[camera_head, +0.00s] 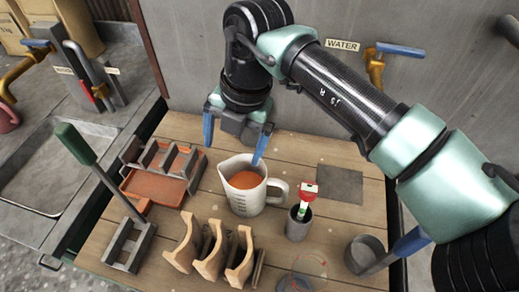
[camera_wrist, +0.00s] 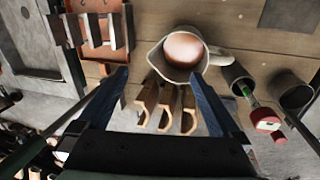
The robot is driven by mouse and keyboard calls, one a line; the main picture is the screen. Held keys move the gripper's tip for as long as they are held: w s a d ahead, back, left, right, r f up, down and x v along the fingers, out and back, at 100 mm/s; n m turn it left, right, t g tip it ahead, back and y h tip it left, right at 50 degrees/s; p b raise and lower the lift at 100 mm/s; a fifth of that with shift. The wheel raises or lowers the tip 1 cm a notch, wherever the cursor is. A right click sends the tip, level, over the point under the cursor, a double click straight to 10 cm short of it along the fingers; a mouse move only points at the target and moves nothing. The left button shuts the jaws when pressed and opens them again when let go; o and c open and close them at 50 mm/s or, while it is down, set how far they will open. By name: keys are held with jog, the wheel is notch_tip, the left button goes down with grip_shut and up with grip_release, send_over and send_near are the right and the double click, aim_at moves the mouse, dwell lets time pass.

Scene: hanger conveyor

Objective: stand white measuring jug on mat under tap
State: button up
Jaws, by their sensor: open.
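The white measuring jug (camera_head: 245,201) stands upright on the wooden table, with orange contents inside and its handle to the right. It also shows in the wrist view (camera_wrist: 178,75), just beyond my fingertips. My gripper (camera_head: 235,143) is open and empty, above and behind the jug, with its blue fingers pointing down. One fingertip overlaps the jug's rim in the head view; I cannot tell if they touch. The grey square mat (camera_head: 340,185) lies bare to the right of the jug. The brass tap (camera_head: 375,70) with a blue lever is on the wall behind, beside a WATER label.
A grey cup with a red-topped tool (camera_head: 299,224) stands close right of the jug. A grey pan (camera_head: 365,254) is farther right. Wooden arched holders (camera_head: 210,250) stand in front. An orange tray with grey racks (camera_head: 155,187) is to the left.

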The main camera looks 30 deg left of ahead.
aim_at(273, 181)
jog(key=d+f+h, duration=0.1)
jog(key=d, duration=0.1)
jog(key=w+d+f+m, duration=0.1)
jog(key=d, duration=0.2)
jog(key=w+d+f+h, duration=0.1)
jog(key=d, duration=0.1)
jog(key=shift+d+f+m+h, duration=0.1)
jog(key=shift+d+m+h, duration=0.05)
jog(key=shift+m+h, duration=0.15)
notch_tip(273, 181, down, 6)
jog(key=shift+r, duration=0.1)
jog(key=shift+w+d+f+p, duration=0.1)
jog(key=shift+w+f+p, duration=0.05)
jog(key=shift+f, duration=0.9)
jog(key=shift+w+d+f+p, duration=0.1)
jog(key=shift+w+f+p, duration=0.1)
jog(key=shift+f, duration=0.9)
jog(key=shift+w+f+p, duration=0.1)
jog(key=shift+f+p, duration=0.05)
jog(key=shift+f, duration=0.9)
jog(key=shift+r, duration=0.1)
grip_shut()
